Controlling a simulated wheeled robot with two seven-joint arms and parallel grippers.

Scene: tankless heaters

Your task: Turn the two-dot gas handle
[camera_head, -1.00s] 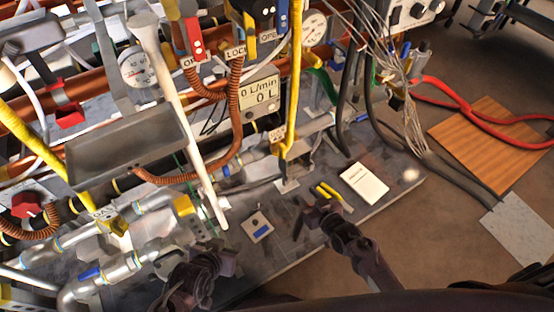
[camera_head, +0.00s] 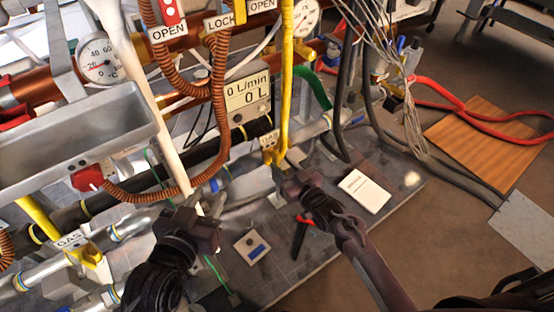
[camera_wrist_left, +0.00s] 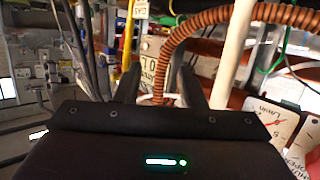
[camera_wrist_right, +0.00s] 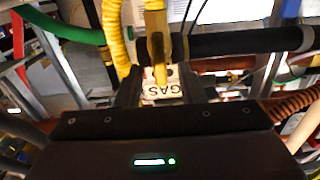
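A yellow gas handle (camera_head: 270,155) with a white GAS label (camera_head: 268,140) sits at the lower end of a yellow pipe in the head view. In the right wrist view the handle (camera_wrist_right: 155,45) and its label (camera_wrist_right: 163,88) show straight ahead; the dots are too small to tell for sure. My right gripper (camera_head: 288,172) is open just in front of it, with the label between its fingers in view; contact cannot be told. A second yellow handle (camera_head: 90,256) with a GAS label (camera_head: 70,240) is at the lower left. My left gripper (camera_head: 207,205) is open and empty.
A corrugated copper hose (camera_head: 218,100) and a white post (camera_head: 150,90) stand near my left gripper. A display box (camera_head: 248,98) hangs behind. A white card (camera_head: 364,191) and a red-handled tool (camera_head: 303,228) lie on the dark board. Grey cables hang at the right.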

